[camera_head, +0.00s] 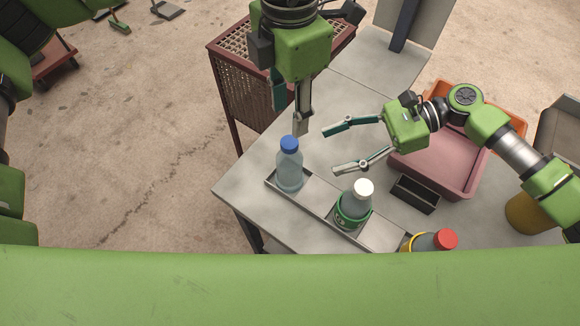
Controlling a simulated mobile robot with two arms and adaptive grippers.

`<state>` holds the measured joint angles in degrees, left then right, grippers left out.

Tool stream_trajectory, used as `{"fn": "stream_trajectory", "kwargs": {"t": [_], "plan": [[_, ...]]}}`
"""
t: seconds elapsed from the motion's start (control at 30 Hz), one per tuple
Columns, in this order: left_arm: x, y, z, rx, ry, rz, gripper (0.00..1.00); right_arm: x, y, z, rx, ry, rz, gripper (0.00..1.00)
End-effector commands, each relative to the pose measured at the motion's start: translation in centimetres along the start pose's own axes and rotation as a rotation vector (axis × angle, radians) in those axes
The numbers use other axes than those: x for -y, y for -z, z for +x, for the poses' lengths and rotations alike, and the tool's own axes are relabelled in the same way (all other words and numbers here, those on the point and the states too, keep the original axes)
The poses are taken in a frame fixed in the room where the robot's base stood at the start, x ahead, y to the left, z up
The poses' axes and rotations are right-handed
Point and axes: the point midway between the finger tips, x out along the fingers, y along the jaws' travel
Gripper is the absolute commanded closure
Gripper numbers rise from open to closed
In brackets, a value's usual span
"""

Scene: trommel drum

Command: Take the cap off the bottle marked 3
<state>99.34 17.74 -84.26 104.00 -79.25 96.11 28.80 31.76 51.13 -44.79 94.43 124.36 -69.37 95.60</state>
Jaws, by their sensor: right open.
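A clear bottle with a blue cap (289,165) stands upright at the left end of a grey rack (320,205). A bottle with a white cap and green label (352,204) stands in the rack's middle; its label mark looks like a 3 but is small. A bottle with a red cap (436,240) is at the right, its lower part hidden by my green body. My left gripper (291,122) hangs above the blue-capped bottle, its fingers apart and empty. My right gripper (341,149) is open and empty, above and left of the white cap, touching no bottle.
A small black open box (415,194) sits right of the middle bottle. A pink tray (455,185) lies behind it, near an orange tray (515,95). A brown mesh bin (233,95) stands by the grey table's (240,185) far-left edge. A yellow-brown container (522,214) is at the right.

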Motion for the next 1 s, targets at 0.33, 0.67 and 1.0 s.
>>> {"fn": "stream_trajectory", "kwargs": {"t": [0.33, 0.67, 1.0], "plan": [[0.0, 0.0, 0.0, 0.0, 0.0, 0.0, 0.63, -0.1, -0.2, 7.0, 0.003, -0.003, -0.003, 0.42], [0.0, 0.0, 0.0, 0.0, 0.0, 0.0, 0.63, 0.0, 0.0, 11.0, 0.0, -0.001, -0.001, 0.42], [0.0, 0.0, 0.0, 0.0, 0.0, 0.0, 0.63, 0.0, 0.0, 11.4, 0.0, 0.0, -0.001, 0.42]]}}
